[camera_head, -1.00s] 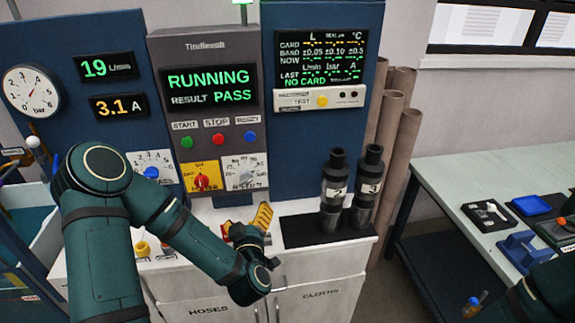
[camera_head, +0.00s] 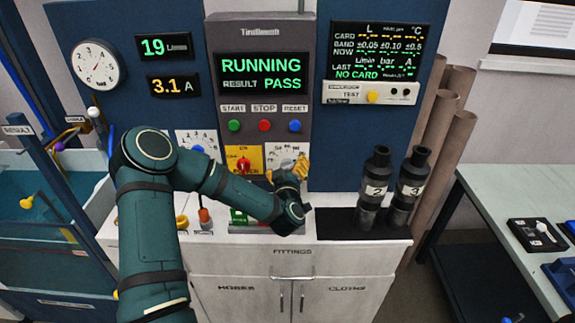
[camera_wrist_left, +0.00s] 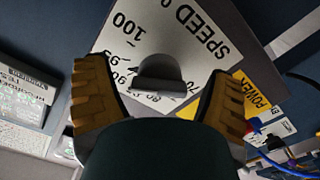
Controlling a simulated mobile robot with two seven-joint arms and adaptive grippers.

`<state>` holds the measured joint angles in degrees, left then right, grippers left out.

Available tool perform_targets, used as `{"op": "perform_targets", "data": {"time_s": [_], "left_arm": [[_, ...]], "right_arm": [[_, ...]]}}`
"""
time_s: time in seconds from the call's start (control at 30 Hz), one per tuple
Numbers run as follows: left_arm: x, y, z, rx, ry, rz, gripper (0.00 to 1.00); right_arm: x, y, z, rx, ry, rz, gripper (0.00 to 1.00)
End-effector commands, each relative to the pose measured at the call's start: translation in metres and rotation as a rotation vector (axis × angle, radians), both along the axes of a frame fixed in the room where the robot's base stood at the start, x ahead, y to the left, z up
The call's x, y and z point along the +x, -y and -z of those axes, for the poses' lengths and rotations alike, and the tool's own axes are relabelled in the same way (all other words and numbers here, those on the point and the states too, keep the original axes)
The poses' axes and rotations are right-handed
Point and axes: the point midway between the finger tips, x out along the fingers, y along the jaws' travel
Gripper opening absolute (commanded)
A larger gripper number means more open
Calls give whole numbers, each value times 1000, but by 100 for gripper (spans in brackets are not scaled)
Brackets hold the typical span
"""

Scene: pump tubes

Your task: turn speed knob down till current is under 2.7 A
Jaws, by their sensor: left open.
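The current display (camera_head: 172,86) reads 3.1 A in orange. The white SPEED plate (camera_head: 281,153) is on the panel, right of the yellow power plate, and my left gripper (camera_head: 292,168) covers part of it. In the left wrist view the grey speed knob (camera_wrist_left: 158,75) sits on the upside-down SPEED plate (camera_wrist_left: 180,40). The yellow-padded fingers of my left gripper (camera_wrist_left: 158,92) are open, one on each side of the knob, with gaps showing. The knob is hidden in the head view. My right gripper is not in view.
The red power switch (camera_head: 243,165) is close left of the gripper. Above are the green, red and blue buttons (camera_head: 264,125) and a screen (camera_head: 262,77) reading RUNNING, RESULT PASS. Black cylinders (camera_head: 374,190) stand on the counter at right.

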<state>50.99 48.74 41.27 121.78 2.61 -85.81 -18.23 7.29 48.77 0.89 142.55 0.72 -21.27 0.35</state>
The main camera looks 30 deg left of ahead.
Motion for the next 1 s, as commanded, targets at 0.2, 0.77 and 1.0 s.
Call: {"op": "perform_targets", "data": {"time_s": [0.2,0.77,1.0], "left_arm": [[10,-6,0,0,0,1,83],[10,-6,0,0,0,1,8],[10,-6,1,-17,9,2,8]], "right_arm": [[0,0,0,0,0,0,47],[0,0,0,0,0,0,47],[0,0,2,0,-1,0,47]]}}
